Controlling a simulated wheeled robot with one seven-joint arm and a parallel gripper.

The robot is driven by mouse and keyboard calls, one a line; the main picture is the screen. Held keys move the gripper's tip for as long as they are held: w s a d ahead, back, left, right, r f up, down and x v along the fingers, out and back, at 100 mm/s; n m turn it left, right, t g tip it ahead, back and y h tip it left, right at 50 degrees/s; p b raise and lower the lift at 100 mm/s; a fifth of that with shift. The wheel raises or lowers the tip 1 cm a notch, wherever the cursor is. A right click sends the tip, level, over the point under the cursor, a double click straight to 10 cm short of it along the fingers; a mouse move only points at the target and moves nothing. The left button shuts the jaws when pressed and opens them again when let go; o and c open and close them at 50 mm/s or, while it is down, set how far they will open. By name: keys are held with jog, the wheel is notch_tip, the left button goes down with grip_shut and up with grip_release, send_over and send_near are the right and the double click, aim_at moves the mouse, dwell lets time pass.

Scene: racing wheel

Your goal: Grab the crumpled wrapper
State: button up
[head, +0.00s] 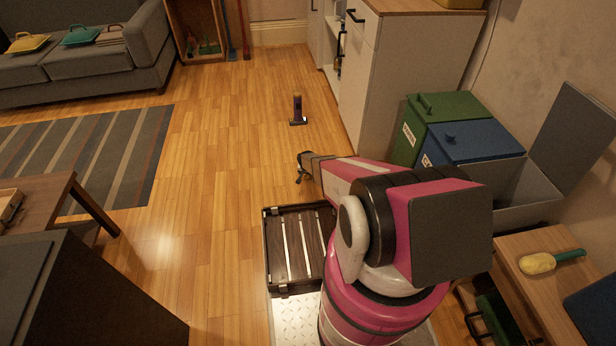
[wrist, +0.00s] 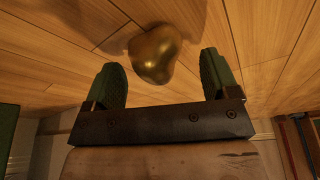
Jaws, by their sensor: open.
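The crumpled wrapper is a gold, shiny lump (wrist: 156,54) on the wooden floor in the wrist view. It lies just beyond and partly between the tips of my gripper's two green-padded fingers (wrist: 163,72). The fingers are apart, with visible gaps on both sides of the lump, and nothing is held. In the head view my gripper (head: 301,168) is low over the floor, ahead of the slatted tray. I cannot make out the wrapper in the head view.
A dark upright object on a flat base (head: 298,110) stands on the floor beyond my gripper. A slatted dark tray (head: 267,250) is near my base. Green (head: 445,106) and blue (head: 475,140) lidded bins stand at right. Open floor (head: 210,190) lies to the left.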

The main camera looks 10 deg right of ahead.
jog(key=shift+w+f, duration=0.2)
jog(key=shift+f, duration=0.4)
jog(key=c, duration=1)
jog(key=shift+r, duration=0.15)
